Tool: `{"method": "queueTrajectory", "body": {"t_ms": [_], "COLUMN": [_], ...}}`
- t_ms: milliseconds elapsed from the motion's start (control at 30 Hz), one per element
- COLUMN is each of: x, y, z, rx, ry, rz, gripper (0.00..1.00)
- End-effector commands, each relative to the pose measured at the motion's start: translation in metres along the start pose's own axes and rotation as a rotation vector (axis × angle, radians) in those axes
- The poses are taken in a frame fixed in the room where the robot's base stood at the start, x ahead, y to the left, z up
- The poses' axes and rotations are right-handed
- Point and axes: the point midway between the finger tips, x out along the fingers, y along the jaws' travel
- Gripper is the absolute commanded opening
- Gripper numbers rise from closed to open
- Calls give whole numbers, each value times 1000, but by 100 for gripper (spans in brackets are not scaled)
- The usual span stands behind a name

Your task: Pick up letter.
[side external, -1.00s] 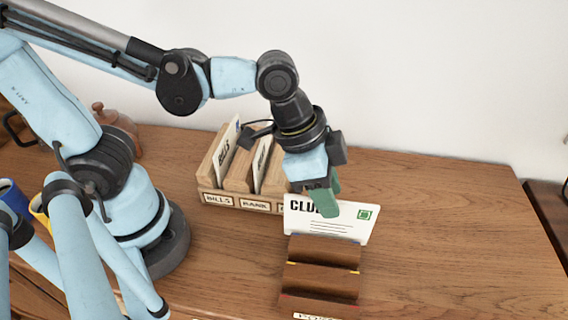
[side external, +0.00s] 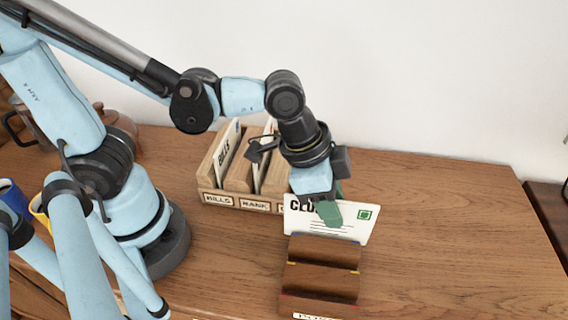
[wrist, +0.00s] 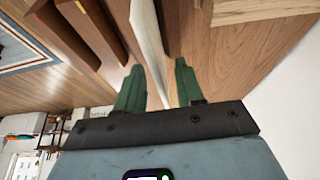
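The white letter (side external: 355,228) with "CLU..." print and a green stamp stands upright at the back of the dark brown stepped holder (side external: 322,268). My gripper (side external: 334,203) is at the letter's top edge, with one green finger in front of it and the other partly hidden behind. In the wrist view, the letter (wrist: 150,40) shows as a pale upright sheet running between the two fingertips of my gripper (wrist: 158,85). The fingers are apart, with a visible gap to the right of the letter. Part of the letter's print is hidden by the front finger.
A wooden sorter (side external: 238,202) with labelled slots and several envelopes stands just behind and left of my gripper. Blue and yellow mugs and a brown teapot (side external: 118,122) are at the left. The wooden top (side external: 450,220) is clear on the right.

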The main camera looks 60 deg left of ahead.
Motion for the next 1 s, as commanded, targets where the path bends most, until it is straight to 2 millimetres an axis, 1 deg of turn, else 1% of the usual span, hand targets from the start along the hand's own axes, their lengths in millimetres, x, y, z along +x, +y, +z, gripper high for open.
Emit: {"method": "queueTrajectory", "body": {"t_ms": [367,467,600,633,1000], "x": [2,2,2,2,1], "y": [0,0,0,0,0], "z": [0,1,1,1,1], "rx": [0,0,0,0,0], "ry": [0,0,0,0,0], "rz": [0,0,0,0,0], "gripper": [37,23,2,0,0]}}
